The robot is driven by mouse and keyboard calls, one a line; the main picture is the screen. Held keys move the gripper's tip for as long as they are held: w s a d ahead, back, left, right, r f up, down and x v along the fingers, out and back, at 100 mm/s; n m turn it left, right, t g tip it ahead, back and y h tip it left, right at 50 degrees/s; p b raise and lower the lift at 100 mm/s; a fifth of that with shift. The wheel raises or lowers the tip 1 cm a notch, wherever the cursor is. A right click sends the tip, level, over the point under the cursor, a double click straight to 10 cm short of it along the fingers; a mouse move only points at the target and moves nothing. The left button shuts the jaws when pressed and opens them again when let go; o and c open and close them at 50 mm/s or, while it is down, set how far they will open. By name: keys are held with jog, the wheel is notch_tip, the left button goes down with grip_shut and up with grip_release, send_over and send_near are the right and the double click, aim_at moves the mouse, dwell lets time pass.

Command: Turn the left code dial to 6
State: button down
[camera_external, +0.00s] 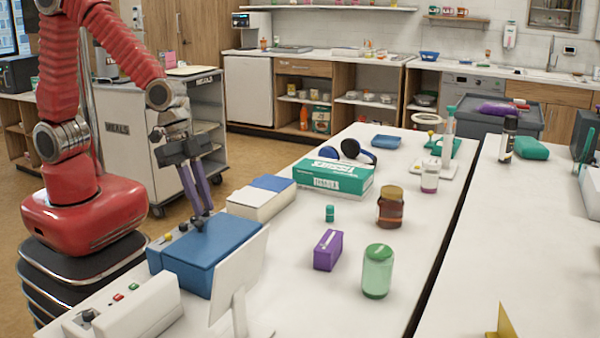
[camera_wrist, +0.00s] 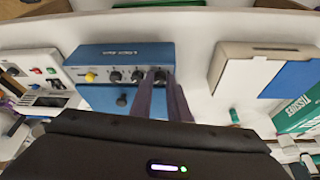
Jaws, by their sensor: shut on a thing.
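A blue lock box (camera_external: 215,250) lies on the white table; it also shows in the wrist view (camera_wrist: 100,97). Its panel carries a row of a yellow knob (camera_wrist: 90,77) and dark dials. Two free dials, one nearer the yellow knob (camera_wrist: 114,76) and a middle one (camera_wrist: 137,76), stand left of my gripper in the wrist view. My gripper (camera_external: 202,218) points down with its purple fingers close together around the end dial (camera_wrist: 160,75), the rightmost in the wrist view. The fingers partly hide this dial. The numbers on the dials are too small to read.
A white and blue box (camera_external: 262,200) and a tissue box (camera_external: 335,178) are beside the lock box. A white device with buttons (camera_external: 125,305) is on its other side. A white panel (camera_external: 240,275) stands close by. A purple box (camera_external: 327,250) and jars are farther off.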

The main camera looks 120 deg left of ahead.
jog(key=shift+w+a+m+g+h, duration=0.15)
jog(key=shift+m+h, duration=0.2)
jog(key=shift+m, duration=0.5)
jog(key=shift+s+a+m+g+h, duration=0.1)
jog(key=shift+m+h, duration=0.2)
jog(key=shift+m, duration=0.6)
jog(key=shift+w+a+m+g+h, duration=0.15)
jog(key=shift+m+h, duration=0.2)
jog(key=shift+m, duration=0.5)
jog(key=m+g+h, duration=0.1)
jog(key=m, duration=0.3)
jog(key=shift+w+a+m, duration=0.1)
jog(key=shift+w+m, duration=0.05)
jog(key=shift+m, duration=0.25)
jog(key=m+g, duration=0.1)
jog(key=m, duration=0.2)
jog(key=shift+w+m+g+h, duration=0.2)
jog(key=shift+m+g+h, duration=0.1)
jog(key=shift+g, duration=0.1)
jog(key=shift+w+m+g, duration=0.15)
jog(key=shift+m+g, duration=0.65)
jog(key=shift+m, duration=1.1)
jog(key=c, duration=2)
grip_release()
